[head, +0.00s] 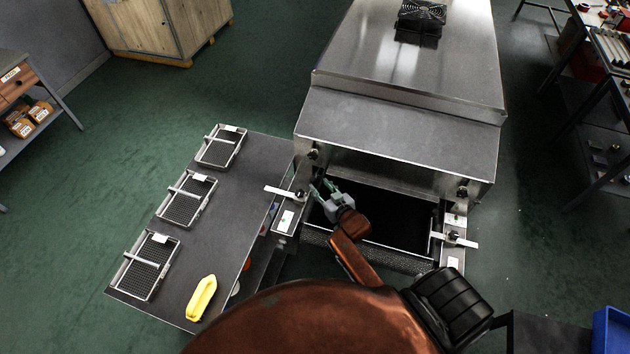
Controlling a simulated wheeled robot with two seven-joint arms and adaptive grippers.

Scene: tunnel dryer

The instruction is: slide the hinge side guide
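The tunnel dryer (405,125) is a steel machine with a dark belt (400,232) at its mouth. A side guide with a pale bar (279,191) and dark knob sits at the left of the mouth. A matching side guide (462,240) sits at the right. I cannot tell which is on the hinge side. My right gripper (322,187) is over the left part of the belt, just right of the left guide. Its fingers are apart with nothing seen between them. Contact with the guide cannot be made out. My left gripper is not in view.
A grey side table (232,225) left of the dryer holds three wire trays (186,198) and a yellow object (201,297). A workbench (595,95) is at the right, and a blue bin (612,330) at the lower right.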

